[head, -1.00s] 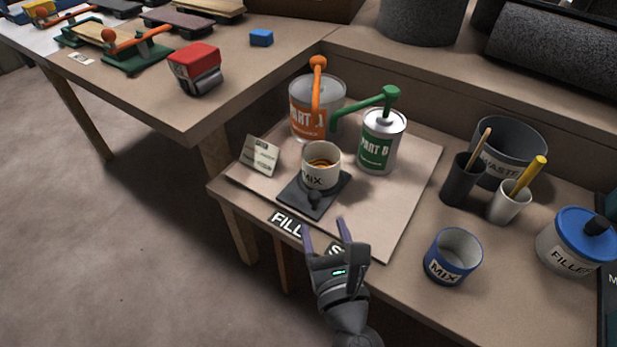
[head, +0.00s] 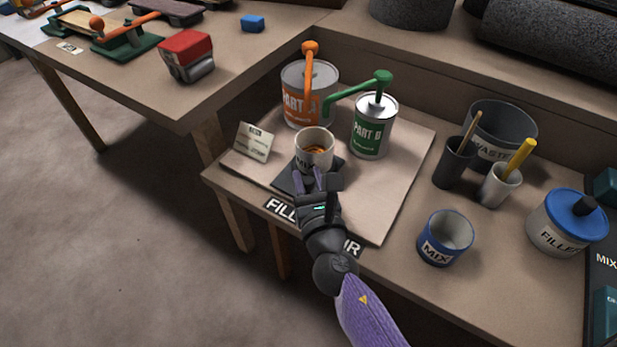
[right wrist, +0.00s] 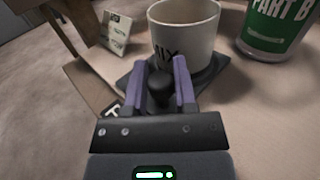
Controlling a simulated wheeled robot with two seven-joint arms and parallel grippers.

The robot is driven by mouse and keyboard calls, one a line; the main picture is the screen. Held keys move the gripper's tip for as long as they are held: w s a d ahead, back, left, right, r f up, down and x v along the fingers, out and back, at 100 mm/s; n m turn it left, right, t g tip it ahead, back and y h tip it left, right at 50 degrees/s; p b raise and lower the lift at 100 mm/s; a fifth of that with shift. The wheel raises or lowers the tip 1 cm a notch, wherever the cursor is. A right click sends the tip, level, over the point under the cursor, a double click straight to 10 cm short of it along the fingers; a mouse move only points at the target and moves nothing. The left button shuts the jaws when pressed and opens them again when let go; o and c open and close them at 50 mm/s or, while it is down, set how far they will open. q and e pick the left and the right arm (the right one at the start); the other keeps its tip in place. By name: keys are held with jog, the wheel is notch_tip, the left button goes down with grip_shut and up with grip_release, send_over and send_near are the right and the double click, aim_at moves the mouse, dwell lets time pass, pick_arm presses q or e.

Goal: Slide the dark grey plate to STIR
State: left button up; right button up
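The dark grey plate (head: 287,182) lies flat on the tan board beside the FILL label (head: 282,208), with a white MIX cup (head: 314,146) standing on it. A dark knob (right wrist: 160,88) stands up at the plate's near edge. My right gripper (head: 309,180) has its purple fingers on both sides of this knob, looking closed against it; the wrist view shows no clear gap. The cup holds something orange-brown. The STIR label (head: 352,246) is partly hidden behind my right arm; only its end letters show. My left gripper is not in view.
The orange PART A can (head: 300,105) and green PART B can (head: 371,132) stand behind the cup. A small card (head: 254,142) stands left. A blue MIX cup (head: 446,238) stands right of the board. The board's right part (head: 392,185) is clear.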

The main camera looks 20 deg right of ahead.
grip_shut()
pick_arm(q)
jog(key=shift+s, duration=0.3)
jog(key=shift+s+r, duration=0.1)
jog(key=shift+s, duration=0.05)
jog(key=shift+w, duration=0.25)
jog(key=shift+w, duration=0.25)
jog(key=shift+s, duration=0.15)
